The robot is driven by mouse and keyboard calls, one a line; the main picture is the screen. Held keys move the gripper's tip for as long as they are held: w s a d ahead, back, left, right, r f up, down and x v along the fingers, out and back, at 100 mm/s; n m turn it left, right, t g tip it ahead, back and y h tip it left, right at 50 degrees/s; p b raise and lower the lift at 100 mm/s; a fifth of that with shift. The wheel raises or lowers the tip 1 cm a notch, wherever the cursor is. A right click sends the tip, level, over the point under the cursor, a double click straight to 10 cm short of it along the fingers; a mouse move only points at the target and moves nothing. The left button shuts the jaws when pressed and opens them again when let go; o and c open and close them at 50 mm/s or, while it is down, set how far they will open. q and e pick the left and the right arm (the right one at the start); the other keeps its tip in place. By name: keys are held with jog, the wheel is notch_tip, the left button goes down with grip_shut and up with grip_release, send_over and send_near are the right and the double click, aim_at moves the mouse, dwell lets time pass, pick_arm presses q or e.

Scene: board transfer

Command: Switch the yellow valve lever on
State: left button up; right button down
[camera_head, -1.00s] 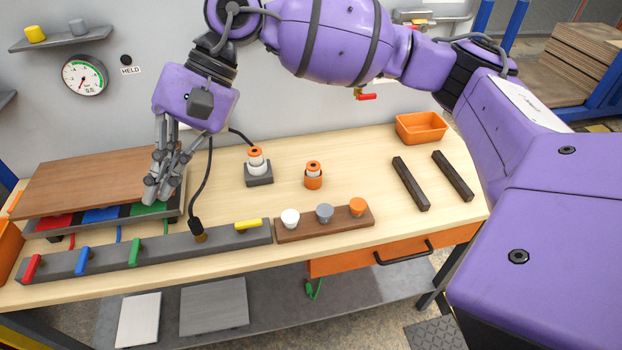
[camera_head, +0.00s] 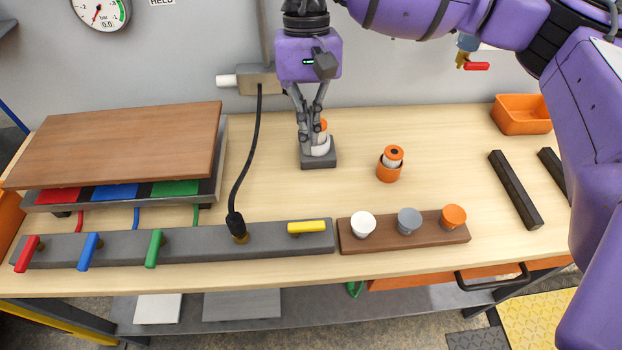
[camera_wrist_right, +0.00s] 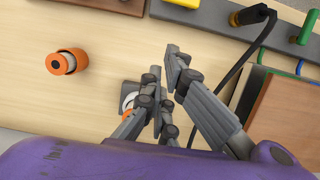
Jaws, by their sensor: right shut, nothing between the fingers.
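The yellow valve lever (camera_head: 307,227) sits near the right end of the grey manifold bar (camera_head: 190,243) and lies along the bar's length. Part of it shows at the top edge of the right wrist view (camera_wrist_right: 183,3). My right gripper (camera_head: 309,135) is shut and empty, pointing down behind the bar and the lever, well apart from the lever. In the head view its fingers overlap the white and orange piece on a dark square base (camera_head: 318,160); I cannot tell if they touch it. My left gripper is not in view.
Red (camera_head: 27,254), blue (camera_head: 89,251) and green (camera_head: 154,248) levers stand crosswise on the bar. A black hose (camera_head: 238,190) rises from it near the yellow lever. A brown board (camera_head: 115,145) lies left. A wooden strip with knobs (camera_head: 390,236) adjoins the bar's right end.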

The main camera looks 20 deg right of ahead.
aim_at(306, 227)
jog(key=p+x, duration=0.1)
jog(key=x, duration=0.8)
jog(key=s, duration=0.1)
jog(key=s+a+p, duration=0.1)
jog(key=s, duration=0.1)
jog(key=shift+f, duration=0.25)
jog(key=shift+s+p, duration=0.3)
jog(key=shift+p, duration=0.05)
jog(key=shift+s+a+f, duration=0.1)
jog(key=shift+s, duration=0.1)
jog(key=shift+f, duration=0.15)
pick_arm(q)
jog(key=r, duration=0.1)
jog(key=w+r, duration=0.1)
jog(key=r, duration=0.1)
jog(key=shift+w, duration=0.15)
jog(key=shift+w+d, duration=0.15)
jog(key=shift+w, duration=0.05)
